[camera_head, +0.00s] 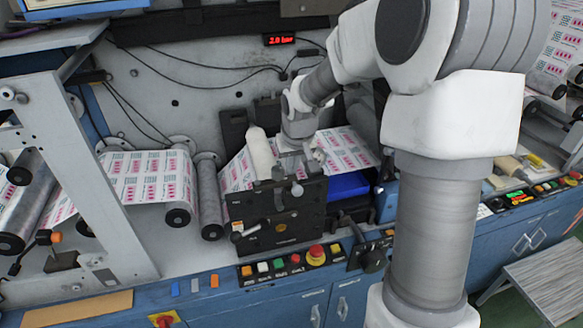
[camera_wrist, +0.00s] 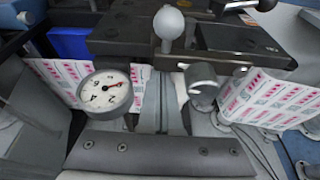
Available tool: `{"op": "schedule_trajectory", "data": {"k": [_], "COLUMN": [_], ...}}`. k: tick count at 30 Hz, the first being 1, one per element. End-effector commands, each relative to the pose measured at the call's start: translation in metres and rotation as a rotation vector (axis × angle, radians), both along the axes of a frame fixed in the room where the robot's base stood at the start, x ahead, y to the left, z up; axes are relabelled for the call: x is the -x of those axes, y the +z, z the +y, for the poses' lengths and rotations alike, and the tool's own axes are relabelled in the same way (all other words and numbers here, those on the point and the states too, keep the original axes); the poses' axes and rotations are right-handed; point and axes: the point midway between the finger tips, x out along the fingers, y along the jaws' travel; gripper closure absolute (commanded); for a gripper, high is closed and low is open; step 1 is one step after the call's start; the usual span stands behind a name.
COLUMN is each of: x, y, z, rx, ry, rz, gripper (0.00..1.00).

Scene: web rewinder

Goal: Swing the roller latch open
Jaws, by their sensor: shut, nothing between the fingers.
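The black roller unit (camera_head: 285,225) stands in the middle of the head view. A lever with a grey ball knob (camera_head: 297,190), which looks like the latch, sits at its upper front. In the wrist view the knob (camera_wrist: 168,22) stands at top centre, in a gap between dark blocks. My gripper (camera_head: 292,165) is above and just behind the knob, pointing down. In the wrist view its fingers (camera_wrist: 163,75) are together and empty, just below the knob. I cannot tell whether they touch the lever. My wrist hides part of the unit's top.
A round gauge (camera_wrist: 105,90) is close on the left in the wrist view. A pale cylinder (camera_head: 262,150) stands left of my gripper, beside the printed web (camera_head: 145,175). A blue bin (camera_head: 348,186) is at right. A button panel (camera_head: 290,263) with a red stop button lies in front.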

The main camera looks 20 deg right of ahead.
Motion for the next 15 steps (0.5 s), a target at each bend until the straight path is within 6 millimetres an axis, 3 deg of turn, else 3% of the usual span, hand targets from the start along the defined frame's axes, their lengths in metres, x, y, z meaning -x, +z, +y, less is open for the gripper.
{"op": "schedule_trajectory", "data": {"k": [15], "x": [0.0108], "y": [-0.0035], "z": [-0.0007], "rx": [0.001], "ry": [-0.114], "rz": [-0.001], "gripper": [1.0]}}
